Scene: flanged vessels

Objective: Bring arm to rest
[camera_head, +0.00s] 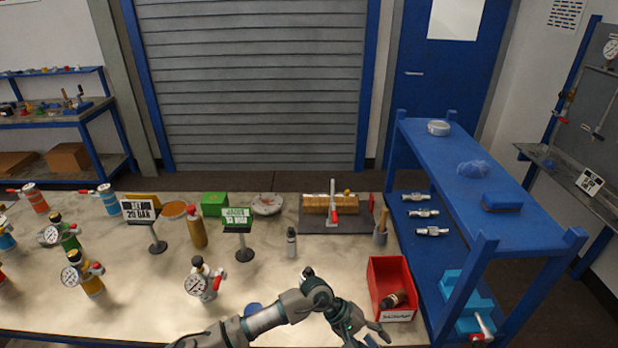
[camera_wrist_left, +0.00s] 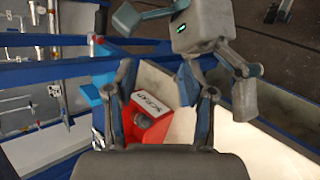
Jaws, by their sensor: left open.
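My left arm comes in from the lower left of the head view, bent over the table's near edge. My left gripper (camera_head: 376,337) is at the bottom edge, just left of and nearer than the red scrap bin (camera_head: 376,285). Its lowest part is cut off by the frame. In the left wrist view the fingers of the left gripper (camera_wrist_left: 166,85) stand apart with nothing held between them. The red bin (camera_wrist_left: 158,128) shows beyond them, with a dark fitting in it.
The pale table (camera_head: 130,285) holds several gauge-fitted vessels, two sign stands and a green box (camera_head: 214,204). A small bottle (camera_head: 291,242) stands behind my arm. A blue shelf rack (camera_head: 470,185) borders the table on the right.

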